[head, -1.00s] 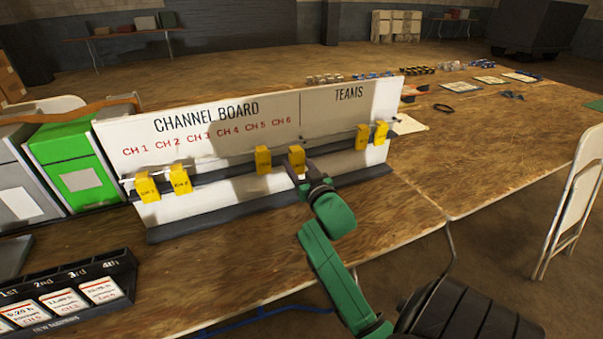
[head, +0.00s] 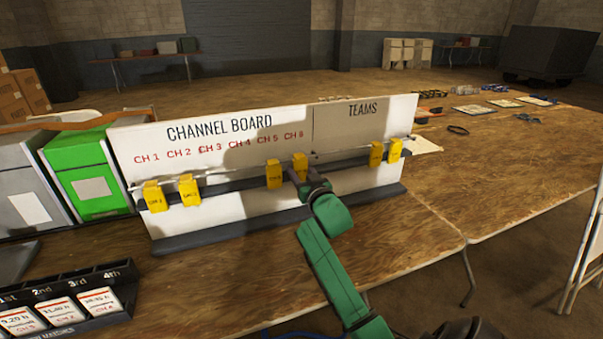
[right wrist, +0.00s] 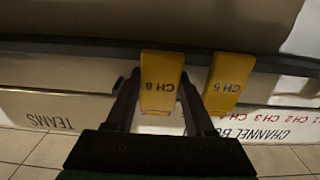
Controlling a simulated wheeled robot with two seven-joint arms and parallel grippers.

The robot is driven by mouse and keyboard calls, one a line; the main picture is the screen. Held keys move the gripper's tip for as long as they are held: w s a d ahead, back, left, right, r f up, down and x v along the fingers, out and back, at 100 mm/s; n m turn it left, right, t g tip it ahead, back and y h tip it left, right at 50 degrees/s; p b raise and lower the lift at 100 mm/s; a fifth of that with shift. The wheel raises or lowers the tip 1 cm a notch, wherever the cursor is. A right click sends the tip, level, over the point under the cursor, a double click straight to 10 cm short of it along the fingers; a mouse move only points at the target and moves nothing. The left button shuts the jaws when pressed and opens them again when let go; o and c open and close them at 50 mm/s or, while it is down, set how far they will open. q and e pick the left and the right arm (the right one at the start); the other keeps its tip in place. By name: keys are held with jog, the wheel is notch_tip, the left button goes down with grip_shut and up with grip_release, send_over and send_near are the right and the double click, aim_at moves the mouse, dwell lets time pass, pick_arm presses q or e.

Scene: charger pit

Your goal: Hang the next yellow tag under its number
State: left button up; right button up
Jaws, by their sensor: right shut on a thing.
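The white channel board (head: 240,200) stands on the wooden table with red channel numbers along its face. Yellow tags hang from its rail: two at the left (head: 155,197) (head: 189,191), one near the middle (head: 274,175), two under TEAMS (head: 376,153) (head: 394,150). My right gripper (right wrist: 160,82) is shut on a yellow tag (right wrist: 161,80) whose upside-down label looks like CH 8 or CH 6. The held tag is at the rail, right beside the CH 5 tag (right wrist: 226,83). I cannot tell whether it rests on a hook. My left gripper is out of view.
A black rack (head: 70,285) of cards stands at the front left. Green (head: 92,180) and grey (head: 28,195) boxes stand left of the board. Small items lie on the table's far right. The table in front of the board is largely clear.

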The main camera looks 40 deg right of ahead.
jog(key=o, duration=1.3)
jog(key=shift+o, duration=0.2)
jog(key=v, duration=1.4)
jog(key=shift+s+b, duration=0.3)
jog(key=shift+b, duration=0.15)
jog(key=shift+a, duration=0.15)
